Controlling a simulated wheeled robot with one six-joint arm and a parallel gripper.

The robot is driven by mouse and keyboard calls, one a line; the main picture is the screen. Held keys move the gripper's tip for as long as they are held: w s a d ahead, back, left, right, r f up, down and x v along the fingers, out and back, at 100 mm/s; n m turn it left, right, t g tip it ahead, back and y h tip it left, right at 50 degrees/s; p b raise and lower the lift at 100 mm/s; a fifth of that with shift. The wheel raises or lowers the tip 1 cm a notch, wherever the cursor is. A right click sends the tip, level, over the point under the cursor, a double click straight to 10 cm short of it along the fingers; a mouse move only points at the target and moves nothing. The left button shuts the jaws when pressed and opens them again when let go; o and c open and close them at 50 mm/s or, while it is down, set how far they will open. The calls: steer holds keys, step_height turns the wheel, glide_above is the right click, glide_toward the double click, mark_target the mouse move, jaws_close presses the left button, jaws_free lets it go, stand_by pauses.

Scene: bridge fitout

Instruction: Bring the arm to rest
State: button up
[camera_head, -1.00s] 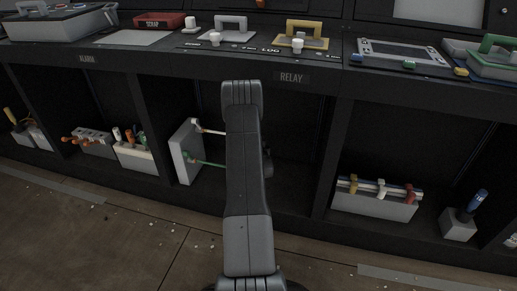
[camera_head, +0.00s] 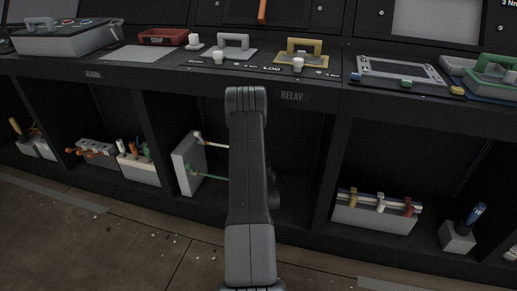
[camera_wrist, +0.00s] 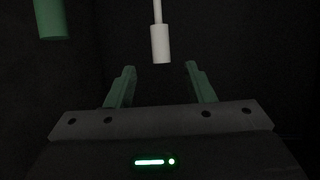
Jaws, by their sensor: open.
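My gripper (camera_wrist: 160,80) is open in the wrist view, with two green fingers well apart and nothing between them. A white rod end (camera_wrist: 160,45) is ahead of the gap, in line with its middle. A green rod end (camera_wrist: 52,20) is at the upper left. In the head view my arm reaches forward in the middle, and its front part and gripper are hidden behind the upper link. A grey upright block (camera_head: 186,165) with a white rod (camera_head: 215,145) and a green rod (camera_head: 207,177) stands in the bay just left of the arm.
The console's black front edge (camera_head: 200,83) runs above the open bays. A block with coloured clips (camera_head: 375,217) and a blue-handled holder (camera_head: 458,236) stand in the right bay. Racks (camera_head: 140,169) sit at left. The floor (camera_head: 120,240) in front is clear.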

steer(key=shift+w, duration=0.1)
steer(key=w+b, duration=0.1)
steer(key=w, duration=0.3)
steer(key=w+f+b, duration=0.1)
steer(key=w, duration=0.3)
steer(key=w+a+f+b, duration=0.1)
steer(key=w+b, duration=0.1)
steer(key=w, duration=0.2)
steer(key=shift+w+f, duration=0.25)
steer(key=shift+w, duration=0.1)
steer(key=shift+w+a, duration=0.25)
steer(key=shift+w, duration=0.15)
steer(key=shift+s, duration=0.1)
